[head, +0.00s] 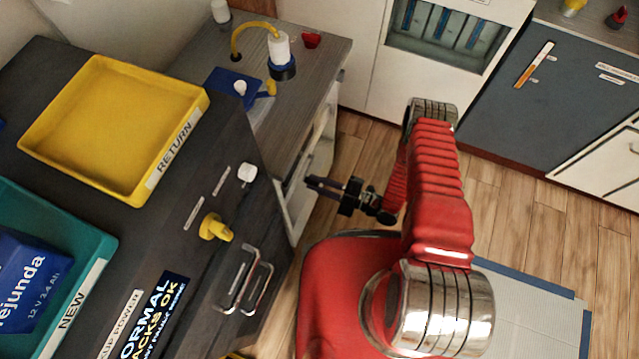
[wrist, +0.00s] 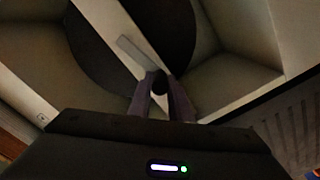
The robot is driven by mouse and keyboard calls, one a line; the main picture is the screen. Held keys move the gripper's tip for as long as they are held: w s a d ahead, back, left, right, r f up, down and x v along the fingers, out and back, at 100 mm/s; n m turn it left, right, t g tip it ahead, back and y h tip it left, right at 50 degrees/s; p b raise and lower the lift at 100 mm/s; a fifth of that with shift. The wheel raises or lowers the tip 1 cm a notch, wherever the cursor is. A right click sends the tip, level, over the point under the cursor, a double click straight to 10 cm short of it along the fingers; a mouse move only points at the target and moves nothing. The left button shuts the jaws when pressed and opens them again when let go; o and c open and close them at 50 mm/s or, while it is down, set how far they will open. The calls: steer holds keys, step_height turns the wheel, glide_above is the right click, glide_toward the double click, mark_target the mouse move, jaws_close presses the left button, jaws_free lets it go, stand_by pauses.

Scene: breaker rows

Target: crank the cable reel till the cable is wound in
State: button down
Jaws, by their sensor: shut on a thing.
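My gripper (head: 312,184) reaches left to the open front of the white cabinet under the grey bench. In the wrist view its fingertips (wrist: 160,84) are shut on the dark crank handle (wrist: 160,80). A grey crank arm (wrist: 136,52) runs up and left from the handle. Behind it is the dark round reel (wrist: 104,50), partly covered by a white frame. In the head view the reel is hidden. A yellow cable (head: 252,27) arcs from a hole in the bench top to a white and blue plug (head: 282,56) standing there.
A dark console with a yellow return tray (head: 110,120), a yellow knob (head: 214,228) and metal handles (head: 245,282) stands at left, close to the gripper. A blue box (head: 232,90) sits on the bench. Wood floor (head: 520,215) is clear at right.

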steer(key=shift+a, duration=0.1)
steer(key=c, duration=1.6)
jaws_free()
steer(key=shift+c, duration=0.2)
steer(key=shift+v, duration=7)
